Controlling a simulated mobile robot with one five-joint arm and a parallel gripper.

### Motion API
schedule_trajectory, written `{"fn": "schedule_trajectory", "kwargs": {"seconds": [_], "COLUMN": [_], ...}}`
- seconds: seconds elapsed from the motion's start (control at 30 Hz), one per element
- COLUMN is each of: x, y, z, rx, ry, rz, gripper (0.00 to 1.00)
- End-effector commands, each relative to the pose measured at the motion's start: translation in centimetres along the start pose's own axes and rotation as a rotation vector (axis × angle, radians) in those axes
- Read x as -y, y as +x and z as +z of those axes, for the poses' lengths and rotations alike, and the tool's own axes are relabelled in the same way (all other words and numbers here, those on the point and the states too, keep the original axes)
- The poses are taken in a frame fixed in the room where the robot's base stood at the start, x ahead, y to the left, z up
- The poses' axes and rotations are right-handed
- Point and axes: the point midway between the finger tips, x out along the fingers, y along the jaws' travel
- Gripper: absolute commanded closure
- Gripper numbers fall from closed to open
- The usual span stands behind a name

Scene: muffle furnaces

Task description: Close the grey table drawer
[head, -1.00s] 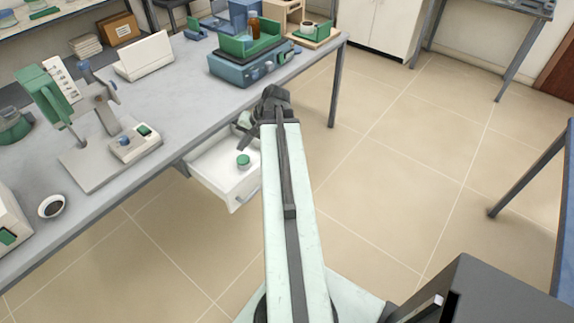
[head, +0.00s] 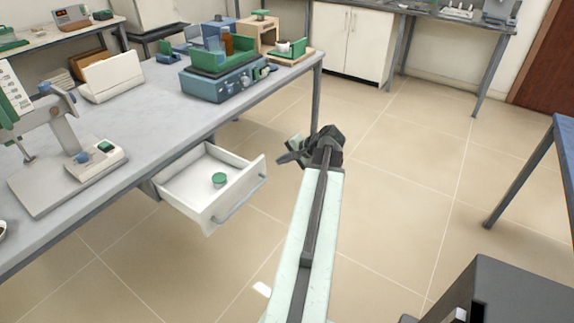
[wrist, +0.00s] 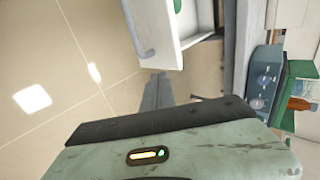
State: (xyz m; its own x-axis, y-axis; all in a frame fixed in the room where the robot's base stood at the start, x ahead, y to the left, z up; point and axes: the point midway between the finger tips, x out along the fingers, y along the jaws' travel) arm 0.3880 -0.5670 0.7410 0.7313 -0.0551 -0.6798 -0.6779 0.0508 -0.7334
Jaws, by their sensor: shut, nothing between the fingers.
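The drawer (head: 208,212) under the grey table (head: 125,138) is pulled out. It has white walls, a grey bar handle on its front and a small green-lidded jar (head: 219,180) inside. My gripper (head: 281,158) is shut and empty, to the right of the drawer front and apart from it.
A blue device (head: 222,84) with a green tray stands on the table's far end. A stand and a small control box (head: 97,160) are nearer. A table leg (head: 317,100) stands beyond my gripper. The tiled floor (head: 410,170) to the right is clear.

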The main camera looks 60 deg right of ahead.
Motion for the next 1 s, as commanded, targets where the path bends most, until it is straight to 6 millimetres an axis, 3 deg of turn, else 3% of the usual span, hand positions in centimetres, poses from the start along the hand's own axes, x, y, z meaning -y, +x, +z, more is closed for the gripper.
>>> {"fn": "schedule_trajectory", "kwargs": {"seconds": [0.03, 0.1, 0.17, 0.2, 0.3, 0.77, 0.8, 1.0], "x": [-0.5, -0.5, -0.4, 0.8, 1.9, 2.8, 2.8, 3.0], "y": [1.9, 3.3, 4.5, 4.5, 5.5, 6.5, 6.4, 6.7], "z": [0.0, 0.0, 0.0, 0.0, 0.0, 0.1, 0.9, -0.2], "rx": [0.003, 0.003, 0.002, 0.003, 0.003, 0.002, 0.003, -0.003], "ry": [-0.002, -0.003, -0.002, -0.002, -0.002, -0.001, -0.003, 0.003], "rz": [0.000, 0.000, 0.000, 0.000, 0.000, 0.000, 0.000, 0.000], "gripper": [1.00, 1.00, 1.00, 1.00, 1.00, 1.00, 1.00, 1.00]}}
